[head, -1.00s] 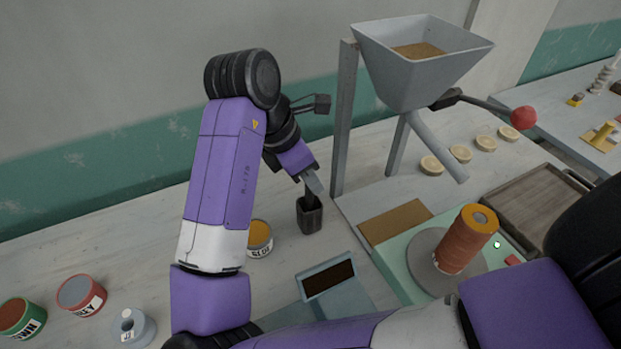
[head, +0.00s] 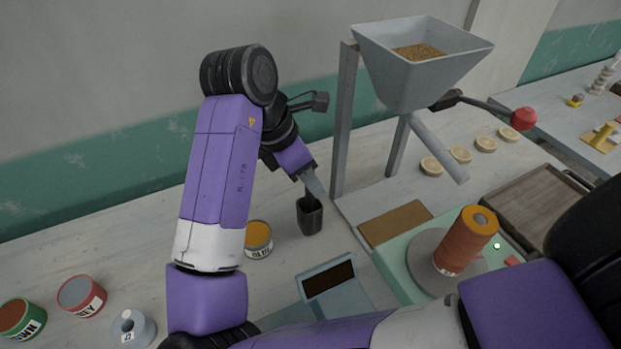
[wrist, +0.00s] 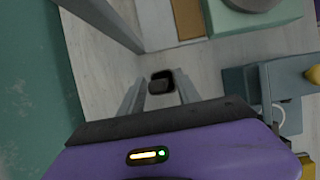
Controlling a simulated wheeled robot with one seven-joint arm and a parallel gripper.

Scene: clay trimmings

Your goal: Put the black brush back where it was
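A small dark pot (head: 311,218) stands upright on the bench, left of the hopper's post. My gripper (head: 318,193) is just above it, pointing down at its mouth. In the wrist view, my gripper's two fingers (wrist: 160,97) are spread apart, with the dark pot (wrist: 161,81) showing between and beyond them. No black brush can be told apart for sure; a dark shape in the pot's mouth is too small to identify. I cannot tell whether the fingertips touch the pot.
A grey hopper (head: 410,85) on posts stands close to the right of my gripper. A yellow-topped tin (head: 258,240) is left of the pot, and a blue-grey scale (head: 340,295) is in front. A green machine with an orange spool (head: 464,243) is at the right.

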